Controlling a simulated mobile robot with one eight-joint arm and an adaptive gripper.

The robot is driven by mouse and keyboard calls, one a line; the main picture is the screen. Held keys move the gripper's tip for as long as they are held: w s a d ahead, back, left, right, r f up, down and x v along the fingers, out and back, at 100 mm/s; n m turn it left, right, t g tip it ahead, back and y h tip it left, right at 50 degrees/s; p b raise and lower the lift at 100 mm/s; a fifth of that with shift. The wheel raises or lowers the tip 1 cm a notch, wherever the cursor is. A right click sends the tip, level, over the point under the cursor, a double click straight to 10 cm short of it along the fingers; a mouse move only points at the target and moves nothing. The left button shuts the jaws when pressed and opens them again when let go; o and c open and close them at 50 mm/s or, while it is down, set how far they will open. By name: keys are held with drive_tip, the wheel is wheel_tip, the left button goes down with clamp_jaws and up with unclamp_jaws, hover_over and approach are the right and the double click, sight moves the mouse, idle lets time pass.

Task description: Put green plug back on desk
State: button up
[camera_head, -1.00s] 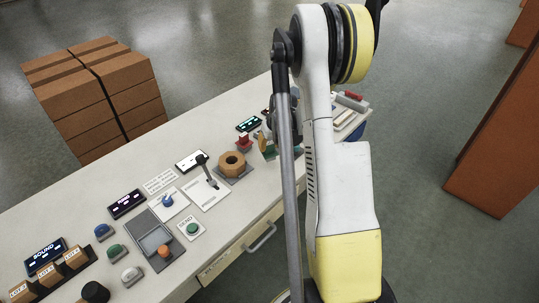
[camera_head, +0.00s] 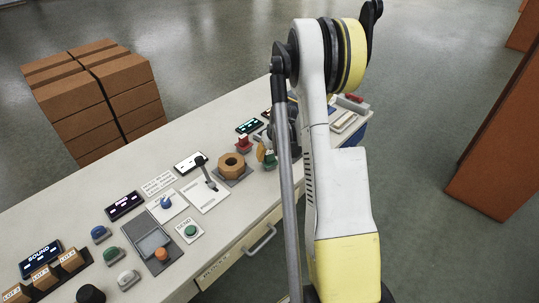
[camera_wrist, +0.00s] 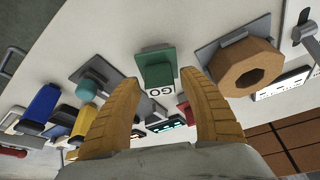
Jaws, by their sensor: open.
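The green plug (camera_wrist: 155,68) is a dark green block in the wrist view, close in front of my fingertips and beside a white label reading GO. My gripper (camera_wrist: 166,88) has its two yellow fingers spread apart, with clear space between them. The plug lies near the gap between the tips, and I see no finger closed on it. In the head view a small green piece (camera_head: 270,161) shows beside my gripper (camera_head: 264,152) at the desk's front edge; my arm hides much of that area. The white desk (camera_head: 130,165) runs below.
A brown hexagonal nut (camera_wrist: 245,67) on a grey plate is close to the right finger in the wrist view. A teal knob (camera_wrist: 88,88), a yellow plug (camera_wrist: 84,121) and a blue plug (camera_wrist: 41,105) are to the left. A lever (camera_head: 205,172) stands on the desk.

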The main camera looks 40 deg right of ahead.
drive_tip(key=p+v, duration=0.4)
drive_tip(key=v, duration=0.8)
drive_tip(key=a+r+n, duration=0.1)
drive_tip(key=a+r, duration=1)
drive_tip(key=a, duration=0.2)
drive_tip(key=s+a+r+n+t, duration=0.1)
drive_tip(key=s+a+r, duration=0.2)
drive_tip(key=s+a, duration=0.4)
drive_tip(key=s+a+r+n+t+y, duration=0.1)
drive_tip(key=s+a+r, duration=0.2)
drive_tip(key=s+a, duration=0.5)
drive_tip(key=a, duration=0.5)
drive_tip(key=shift+s+r+n+t, duration=0.3)
drive_tip(key=shift+r+t, duration=0.05)
drive_tip(key=shift+t, duration=0.05)
